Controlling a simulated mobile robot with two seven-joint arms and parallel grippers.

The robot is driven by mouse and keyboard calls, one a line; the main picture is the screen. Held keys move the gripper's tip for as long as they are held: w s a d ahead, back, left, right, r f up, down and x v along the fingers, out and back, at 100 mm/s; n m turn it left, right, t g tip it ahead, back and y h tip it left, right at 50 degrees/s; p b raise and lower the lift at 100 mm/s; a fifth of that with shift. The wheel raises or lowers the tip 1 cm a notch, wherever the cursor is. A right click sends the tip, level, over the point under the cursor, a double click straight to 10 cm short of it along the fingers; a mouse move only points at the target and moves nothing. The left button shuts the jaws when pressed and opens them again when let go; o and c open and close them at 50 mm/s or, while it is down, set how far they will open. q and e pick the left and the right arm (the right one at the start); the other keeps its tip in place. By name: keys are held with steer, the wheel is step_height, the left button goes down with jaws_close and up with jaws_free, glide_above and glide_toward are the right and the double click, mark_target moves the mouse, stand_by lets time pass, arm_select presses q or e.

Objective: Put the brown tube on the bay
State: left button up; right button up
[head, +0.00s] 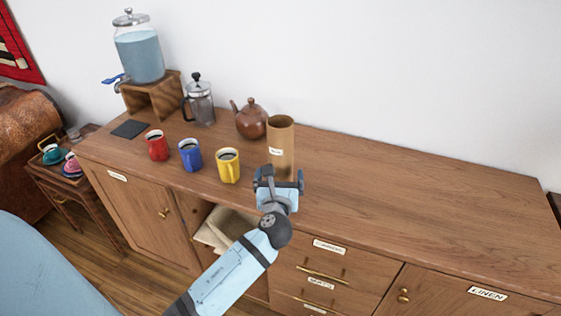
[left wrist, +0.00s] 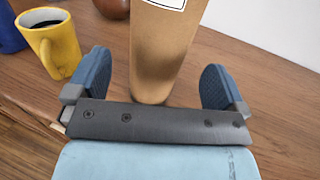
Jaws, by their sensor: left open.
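The brown tube (head: 281,140) stands upright on the wooden sideboard top, with a white label on its side. My left gripper (head: 282,180) is open at the tube's near side. In the left wrist view the lower part of the tube (left wrist: 163,50) stands between the two blue fingers, with a gap on each side. An open bay (head: 225,228) in the sideboard front, below the mugs, holds folded beige cloth; my left arm hides part of it. My right gripper is not in view.
Yellow (head: 229,166), blue (head: 190,155) and red (head: 157,145) mugs stand left of the tube. A brown teapot (head: 250,119) is close behind it. A French press (head: 199,103) and water dispenser (head: 140,50) stand further left. The top's right side is clear.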

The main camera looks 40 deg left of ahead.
mark_target(280, 171)
arm_select(q)
steer(key=x, duration=0.5)
steer(key=shift+w+a+f, duration=0.15)
steer(key=shift+w, duration=0.15)
steer(key=shift+s, duration=0.1)
steer(key=c, duration=1.1)
steer(key=shift+o, duration=0.2)
